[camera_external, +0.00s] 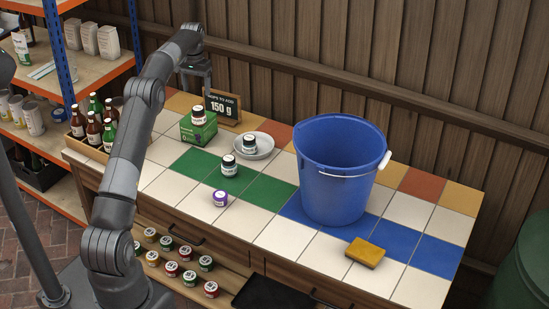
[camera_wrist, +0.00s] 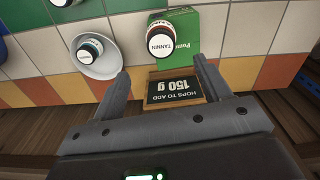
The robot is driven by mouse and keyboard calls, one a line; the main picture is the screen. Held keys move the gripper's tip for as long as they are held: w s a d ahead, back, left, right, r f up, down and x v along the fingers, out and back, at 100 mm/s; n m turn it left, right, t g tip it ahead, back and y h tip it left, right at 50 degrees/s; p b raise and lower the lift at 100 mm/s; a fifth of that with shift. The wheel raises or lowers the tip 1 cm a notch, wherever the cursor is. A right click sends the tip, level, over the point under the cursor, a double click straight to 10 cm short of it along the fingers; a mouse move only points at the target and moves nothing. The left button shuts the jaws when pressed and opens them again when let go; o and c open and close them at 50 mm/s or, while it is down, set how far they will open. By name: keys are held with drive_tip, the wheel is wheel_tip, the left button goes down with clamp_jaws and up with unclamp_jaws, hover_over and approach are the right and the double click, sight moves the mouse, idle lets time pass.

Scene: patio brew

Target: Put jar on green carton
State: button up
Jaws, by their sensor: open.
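A dark jar with a white label (camera_external: 198,116) stands upright on top of the green carton (camera_external: 196,134) at the back left of the tiled counter. In the wrist view the jar, labelled TANNIN (camera_wrist: 161,38), shows against the green carton (camera_wrist: 185,33) just beyond my fingertips. My gripper (camera_external: 196,83) is open and empty, behind and above the carton; its two fingers (camera_wrist: 162,75) frame the small sign in the wrist view. A second jar (camera_external: 249,144) sits on a white dish, a third (camera_external: 229,166) on green tiles, and a purple jar (camera_external: 220,198) nearer the front.
The sign reading 150 g (camera_external: 223,106) stands right beside the carton. The white dish (camera_external: 265,149) is to its right. A blue bucket (camera_external: 335,180) and a yellow sponge (camera_external: 365,252) occupy the right side. A bottle crate (camera_external: 83,146) is at the left end. Front white tiles are mostly clear.

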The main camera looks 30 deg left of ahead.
drive_tip(key=s+d+r+m+t, duration=0.1)
drive_tip(key=s+d+r+t, duration=0.2)
drive_tip(key=s+d+r, duration=1.45)
drive_tip(key=s+d+r+t, duration=0.1)
drive_tip(key=s+d, duration=0.1)
drive_tip(key=s, duration=0.6)
drive_tip(key=s+d, duration=0.3)
drive_tip(key=s, duration=0.5)
drive_tip(key=s+d+f, duration=0.1)
drive_tip(key=s+f, duration=0.3)
drive_tip(key=s, duration=0.3)
drive_tip(key=s+d+f+t, duration=0.1)
drive_tip(key=s+d+f, duration=0.1)
drive_tip(key=s, duration=0.5)
drive_tip(key=shift+s+d+f+m+t, duration=0.2)
drive_tip(key=shift+s+f+m+t, duration=0.15)
drive_tip(key=shift+f, duration=0.5)
